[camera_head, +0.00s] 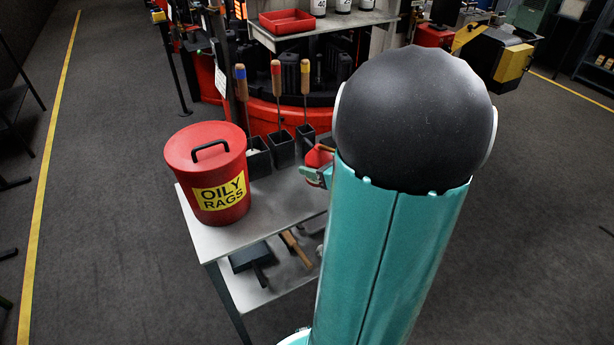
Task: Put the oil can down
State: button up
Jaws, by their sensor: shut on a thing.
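A red oil can (318,157) shows just left of my arm, above the right part of the grey two-level table (225,243). Most of the can is hidden behind my arm. My gripper (312,174) is at the can, with a teal finger part showing against its left side, and it is shut on the can. I cannot tell whether the can's base touches the table top.
A red bin labelled OILY RAGS (209,175) stands on the table's left part. Dark square holders (281,148) with long-handled tools stand along its back edge. A dark tool (250,258) lies on the lower shelf. A red machine stands behind.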

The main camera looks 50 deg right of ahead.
jog(key=w+f, duration=0.2)
jog(key=f, duration=0.1)
jog(key=w+f, duration=0.1)
jog(key=shift+w+d+f, duration=0.2)
jog(key=shift+w+d, duration=0.05)
jog(key=shift+w, duration=0.05)
jog(key=shift+w+f, duration=0.1)
jog(key=shift+f, duration=1.4)
jog(key=shift+f, duration=0.1)
jog(key=o, duration=1.1)
jog(key=shift+f, duration=0.1)
jog(key=shift+c, duration=0.2)
jog(key=shift+r, duration=0.25)
jog(key=v, duration=1.2)
